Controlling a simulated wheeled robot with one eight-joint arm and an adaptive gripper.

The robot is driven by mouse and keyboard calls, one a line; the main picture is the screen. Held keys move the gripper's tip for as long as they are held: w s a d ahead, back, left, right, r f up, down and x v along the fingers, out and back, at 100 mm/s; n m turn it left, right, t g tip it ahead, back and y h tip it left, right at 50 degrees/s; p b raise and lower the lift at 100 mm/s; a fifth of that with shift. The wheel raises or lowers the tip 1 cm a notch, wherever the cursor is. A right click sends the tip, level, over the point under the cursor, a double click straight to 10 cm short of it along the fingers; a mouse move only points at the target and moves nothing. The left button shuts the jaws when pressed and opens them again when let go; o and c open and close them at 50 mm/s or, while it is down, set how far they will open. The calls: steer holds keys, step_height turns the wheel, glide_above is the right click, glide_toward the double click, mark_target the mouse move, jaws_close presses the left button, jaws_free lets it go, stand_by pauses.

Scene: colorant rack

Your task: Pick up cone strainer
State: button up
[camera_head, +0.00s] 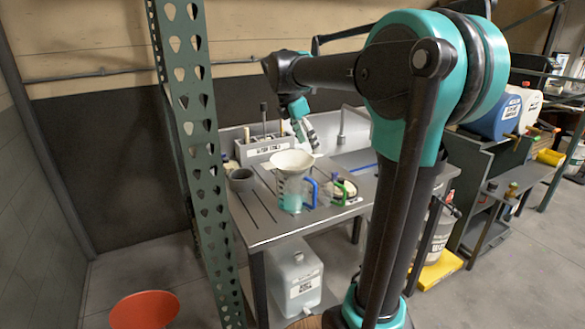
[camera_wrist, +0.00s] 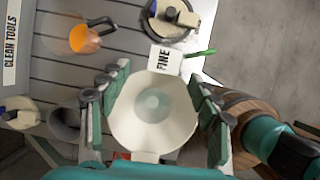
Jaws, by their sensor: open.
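The cone strainer (camera_head: 294,161) is a pale, wide-mouthed cone. In the head view it appears over a clear jug (camera_head: 291,192) with teal liquid. In the wrist view the strainer (camera_wrist: 152,118) lies mouth-up between my gripper's (camera_wrist: 158,95) two fingers, one at each side of its rim. A white tab marked "FINE" (camera_wrist: 164,60) shows at its far edge. My gripper (camera_head: 308,135) is open, near and above the strainer in the head view. I cannot tell whether the fingers touch the rim.
A grey tool holder (camera_head: 262,148) stands at the back of the bench, with a grey cup (camera_head: 242,179) in front. An orange-filled jug (camera_wrist: 84,39) and a lidded round container (camera_wrist: 168,20) stand beyond the strainer. A green post (camera_head: 196,140) rises at the bench's left.

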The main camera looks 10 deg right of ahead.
mark_target(313, 155)
steer(key=shift+s+x, duration=0.1)
steer(key=shift+x, duration=1.35)
steer(key=shift+s+x, duration=0.15)
steer(key=shift+x, duration=1.3)
steer(key=shift+d, duration=0.1)
steer(key=shift+c, duration=0.5)
steer(key=c, duration=0.8)
